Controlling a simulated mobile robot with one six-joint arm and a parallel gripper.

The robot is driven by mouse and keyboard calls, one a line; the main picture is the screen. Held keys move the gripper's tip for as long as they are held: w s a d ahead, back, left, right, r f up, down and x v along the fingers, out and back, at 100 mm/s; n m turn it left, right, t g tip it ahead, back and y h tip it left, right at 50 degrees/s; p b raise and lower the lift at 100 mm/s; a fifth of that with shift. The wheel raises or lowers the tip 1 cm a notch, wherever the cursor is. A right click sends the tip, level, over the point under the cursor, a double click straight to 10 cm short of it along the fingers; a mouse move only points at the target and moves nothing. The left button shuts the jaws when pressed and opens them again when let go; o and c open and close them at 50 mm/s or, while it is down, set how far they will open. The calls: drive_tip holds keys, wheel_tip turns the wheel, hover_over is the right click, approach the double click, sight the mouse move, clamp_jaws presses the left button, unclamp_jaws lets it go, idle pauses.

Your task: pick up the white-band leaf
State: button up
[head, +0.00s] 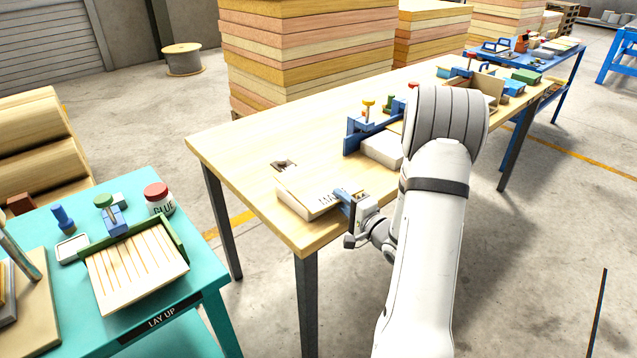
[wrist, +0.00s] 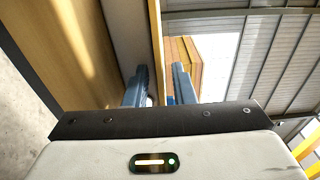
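I cannot make out a white band on any leaf in either view. A pale, shallow tray (head: 300,207) with partly hidden dark lettering sits at the near corner of the long wooden table, and any leaf inside it cannot be told apart. My gripper (head: 343,196) is at the tray's right end, partly covering the lettering. In the wrist view my gripper's two blue fingers (wrist: 158,87) stand apart, with a thin tan edge (wrist: 156,45) running up between them. I cannot tell whether that edge is a leaf or the tray's rim, and no grip on it shows.
The wooden table (head: 240,150) has clear room left of the tray. A blue clamp fixture (head: 365,130) and white block (head: 382,150) stand behind it.

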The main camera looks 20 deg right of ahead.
clamp_jaws()
drive_tip(key=shift+r, duration=0.1)
